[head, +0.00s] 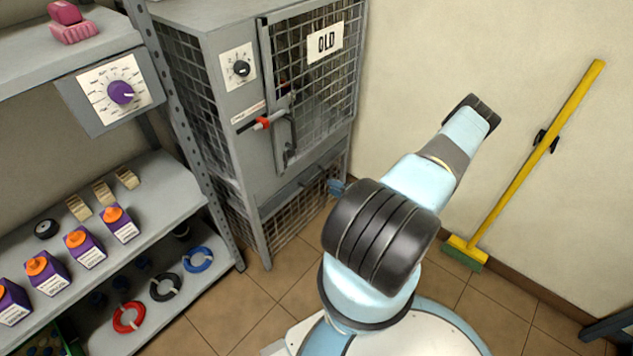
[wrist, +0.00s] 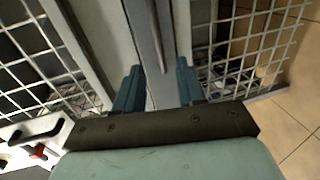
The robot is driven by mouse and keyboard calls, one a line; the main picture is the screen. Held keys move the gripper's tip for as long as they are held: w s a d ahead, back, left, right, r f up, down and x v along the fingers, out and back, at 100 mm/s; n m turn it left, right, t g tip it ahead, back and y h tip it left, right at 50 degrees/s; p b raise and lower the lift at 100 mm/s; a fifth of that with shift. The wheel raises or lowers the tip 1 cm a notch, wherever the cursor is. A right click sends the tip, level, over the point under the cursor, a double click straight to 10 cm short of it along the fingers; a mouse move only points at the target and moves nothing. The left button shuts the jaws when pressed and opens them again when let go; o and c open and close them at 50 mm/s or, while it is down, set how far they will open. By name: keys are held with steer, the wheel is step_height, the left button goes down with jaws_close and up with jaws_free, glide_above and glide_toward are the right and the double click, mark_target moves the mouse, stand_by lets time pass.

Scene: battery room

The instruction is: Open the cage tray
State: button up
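The grey mesh cage (head: 237,125) stands against the back wall with an "OLD" sign (head: 324,41) on its mesh door. The cage tray (head: 298,194) looks like the grey band below the door; it appears pushed in. In the wrist view, a grey panel with a narrow rail (wrist: 157,40) runs between mesh areas. My gripper (wrist: 158,92) has its two blue fingers apart, one on each side of the rail's line. I cannot tell whether they touch it. In the head view, only a bit of blue at my gripper (head: 340,187) shows beside the cage; my arm hides the rest.
A red-handled latch (head: 265,124) and a dial (head: 239,68) are on the cage front. Shelves at left hold purple bottles (head: 84,246) and coloured rings (head: 198,260). A yellow broom (head: 540,150) leans on the right wall. Tiled floor (head: 272,287) before the cage is clear.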

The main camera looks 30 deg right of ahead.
steer(key=x, duration=0.9)
steer(key=shift+w, duration=0.2)
jaws_close()
